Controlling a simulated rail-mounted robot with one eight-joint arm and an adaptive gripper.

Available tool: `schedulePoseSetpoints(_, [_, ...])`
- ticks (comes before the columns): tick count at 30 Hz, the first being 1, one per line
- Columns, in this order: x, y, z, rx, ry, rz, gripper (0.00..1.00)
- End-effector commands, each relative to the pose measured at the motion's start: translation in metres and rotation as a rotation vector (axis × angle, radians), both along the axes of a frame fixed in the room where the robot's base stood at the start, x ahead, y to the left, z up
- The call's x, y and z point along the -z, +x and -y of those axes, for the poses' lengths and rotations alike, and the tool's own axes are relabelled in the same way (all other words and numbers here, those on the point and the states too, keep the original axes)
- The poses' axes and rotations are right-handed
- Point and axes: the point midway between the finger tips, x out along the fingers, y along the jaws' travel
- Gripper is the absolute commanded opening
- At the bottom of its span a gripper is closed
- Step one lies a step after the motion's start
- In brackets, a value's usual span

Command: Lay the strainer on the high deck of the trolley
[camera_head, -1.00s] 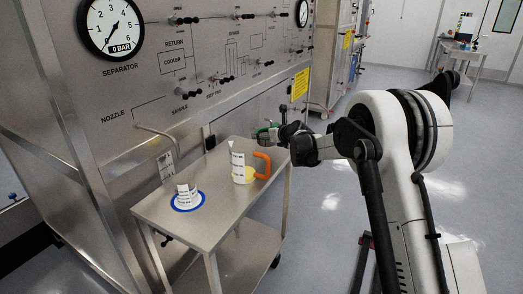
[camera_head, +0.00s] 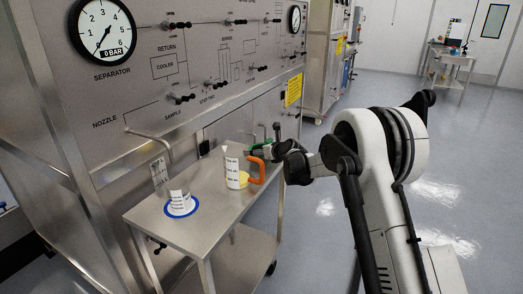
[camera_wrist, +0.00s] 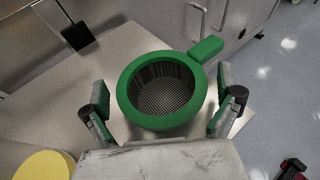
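The strainer (camera_wrist: 124,95) has a green ring rim, a dark mesh bowl and a green handle block pointing to the upper right in the wrist view. A little green (camera_head: 256,146) of it shows in the head view, by the far end of the trolley's high deck (camera_head: 185,235). My gripper (camera_wrist: 161,90) has one finger on each side of the rim, with narrow gaps visible. It appears open around the strainer. Deck surface shows around the strainer; whether the strainer rests on it is hidden. In the head view my gripper (camera_head: 276,138) is partly hidden by my arm.
A white jug (camera_head: 232,166) with an orange handle and yellow base stands on the high deck near the strainer. A white labelled piece with a blue ring (camera_head: 181,205) stands nearer. The steel panel (camera_head: 150,110) borders the trolley's left side.

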Motion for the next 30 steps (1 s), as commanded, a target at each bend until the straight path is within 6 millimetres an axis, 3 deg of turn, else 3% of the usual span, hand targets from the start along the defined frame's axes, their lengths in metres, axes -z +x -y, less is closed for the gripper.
schedulePoseSetpoints(11, [-0.006, -0.002, 0.002, 0.000, 0.000, 0.000, 1.00])
schedulePoseSetpoints(30, [-0.045, -0.083, 0.056, 0.001, 0.000, 0.000, 1.00])
